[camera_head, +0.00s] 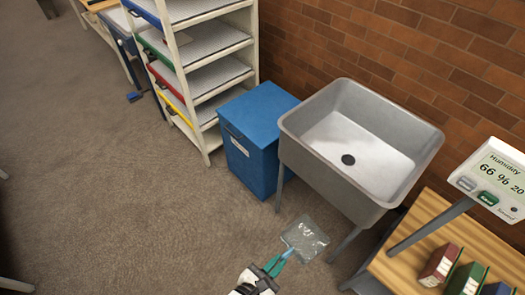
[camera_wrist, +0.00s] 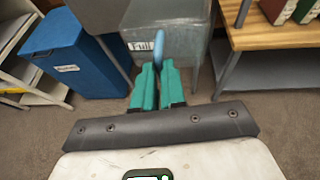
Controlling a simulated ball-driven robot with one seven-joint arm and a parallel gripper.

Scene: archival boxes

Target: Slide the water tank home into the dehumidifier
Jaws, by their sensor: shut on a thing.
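My gripper (camera_head: 278,262) is shut on the blue handle (camera_wrist: 158,45) of a translucent grey water tank (camera_head: 306,238). The tank is held above the floor, in front of the sink. In the wrist view the tank (camera_wrist: 190,45) is just beyond the teal fingers of my gripper (camera_wrist: 158,72), and a label on it reads "Full". I cannot make out the dehumidifier with certainty in either view.
A steel sink (camera_head: 345,150) stands against the brick wall. A blue box with a white label (camera_head: 250,150) is left of it, beside a white shelf rack (camera_head: 200,75). A humidity display (camera_head: 490,180) and a wooden table with books (camera_head: 410,232) are right. Carpet is clear at left.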

